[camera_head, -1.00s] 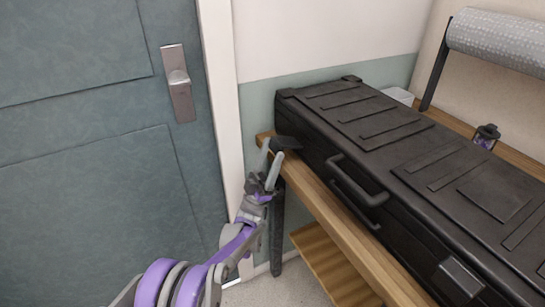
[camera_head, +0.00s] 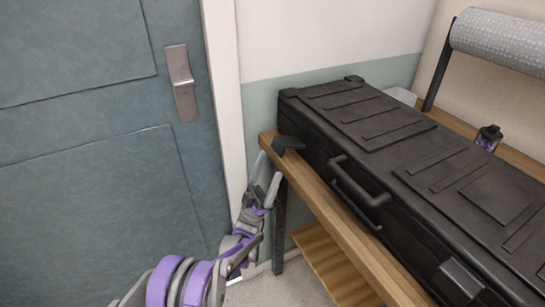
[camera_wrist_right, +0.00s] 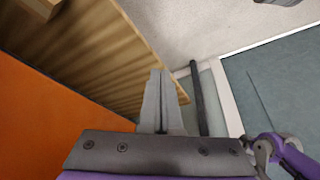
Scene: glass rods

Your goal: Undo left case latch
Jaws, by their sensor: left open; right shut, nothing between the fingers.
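The black case (camera_head: 400,150) lies closed on the wooden bench. Its left latch (camera_head: 288,143) sticks out from the case front near the far left corner, over the bench edge. The right latch (camera_head: 462,278) lies against the case front. My left gripper (camera_head: 266,176) is open and empty, just below and left of the left latch, apart from it. In the right wrist view, my right gripper (camera_wrist_right: 158,102) is shut and empty beside the bench's wooden board.
The case handle (camera_head: 357,182) is between the latches. A grey-blue door (camera_head: 90,170) with a metal handle is at the left. A grey roll (camera_head: 500,40), a small bottle (camera_head: 488,137) and a pale container (camera_head: 400,96) are behind the case. An orange surface (camera_wrist_right: 50,115) fills the right wrist view's left side.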

